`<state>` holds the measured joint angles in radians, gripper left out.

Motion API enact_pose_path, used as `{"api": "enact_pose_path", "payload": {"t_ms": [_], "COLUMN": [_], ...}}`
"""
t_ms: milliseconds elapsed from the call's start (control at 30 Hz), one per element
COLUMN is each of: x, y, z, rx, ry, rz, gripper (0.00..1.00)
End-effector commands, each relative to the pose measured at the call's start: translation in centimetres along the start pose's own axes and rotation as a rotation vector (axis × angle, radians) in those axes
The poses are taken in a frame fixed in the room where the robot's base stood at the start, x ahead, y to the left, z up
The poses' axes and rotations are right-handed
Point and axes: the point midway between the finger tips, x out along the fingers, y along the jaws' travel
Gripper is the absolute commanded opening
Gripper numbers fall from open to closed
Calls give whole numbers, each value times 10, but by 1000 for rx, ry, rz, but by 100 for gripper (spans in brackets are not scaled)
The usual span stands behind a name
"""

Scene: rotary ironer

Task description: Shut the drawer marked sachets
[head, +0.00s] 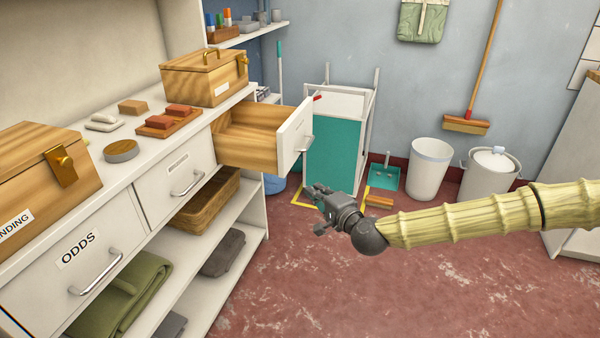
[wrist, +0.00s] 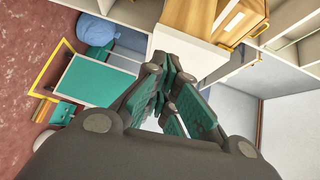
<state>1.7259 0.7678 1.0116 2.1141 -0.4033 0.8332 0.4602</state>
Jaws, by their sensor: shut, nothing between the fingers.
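The rightmost drawer (head: 250,140) of the counter stands pulled out, with a pale wooden box body and a white front (head: 295,135). Its handle (head: 306,143) is on the outer face; any label on that front is not readable from here. My gripper (head: 316,192) is shut and empty, in front of and lower than the drawer front, apart from it in the head view. In the wrist view my gripper (wrist: 172,98) has its fingers together, and the white drawer front (wrist: 190,50) shows beyond them.
The drawer marked ODDS (head: 80,275) and a middle drawer (head: 175,178) with a label too small to read are closed. A wooden box (head: 205,77) stands on the counter above the open drawer. A white and teal cart (head: 335,150) stands behind. The red floor is clear in front.

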Motion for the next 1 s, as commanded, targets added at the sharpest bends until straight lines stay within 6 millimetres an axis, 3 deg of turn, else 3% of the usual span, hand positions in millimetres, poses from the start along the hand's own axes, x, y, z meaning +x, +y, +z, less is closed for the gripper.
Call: {"api": "enact_pose_path", "payload": {"t_ms": [100,233,467,1000], "x": [5,6,21,107], "y": [-14,-29,-35,-44], "z": [-29,-45,-50,-56], "rx": [25,37,41,41], "ry": [45,69,75,73], "rz": [-68,-106,-116,-116], "gripper": [0,0,0,0]}}
